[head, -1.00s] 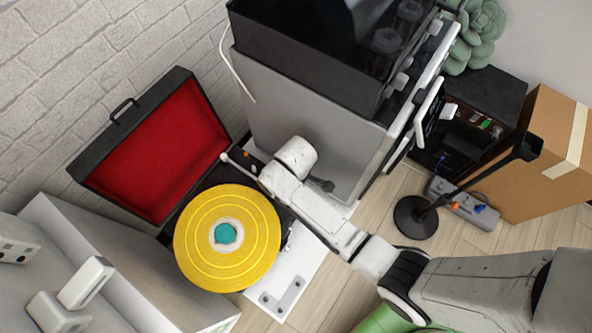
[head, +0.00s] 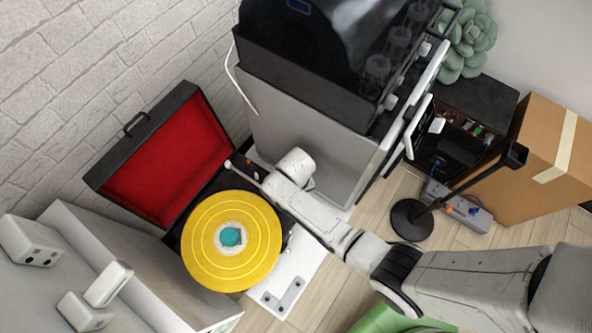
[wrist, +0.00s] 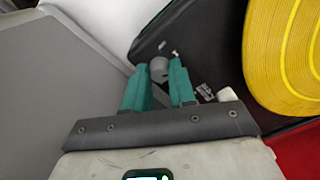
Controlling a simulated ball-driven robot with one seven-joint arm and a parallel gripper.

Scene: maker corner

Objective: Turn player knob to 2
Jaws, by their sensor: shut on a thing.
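The record player (head: 222,188) is a black case with a red-lined lid (head: 170,165) standing open and a yellow record (head: 258,270) with a teal centre. In the wrist view, the small grey player knob (wrist: 158,68) sits on the black deck beside the yellow record. Small white marks lie beside it, too small to read. My gripper (wrist: 160,76) has its two teal fingers on either side of the knob and is shut on it. In the head view my arm covers the knob and the fingertips.
A large grey machine (head: 315,130) with a dark top stands close beside the player. A white stand (head: 150,260) is in front on the left. A black round-footed pole (head: 412,222), a power strip (head: 468,213) and a cardboard box (head: 540,165) are on the right.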

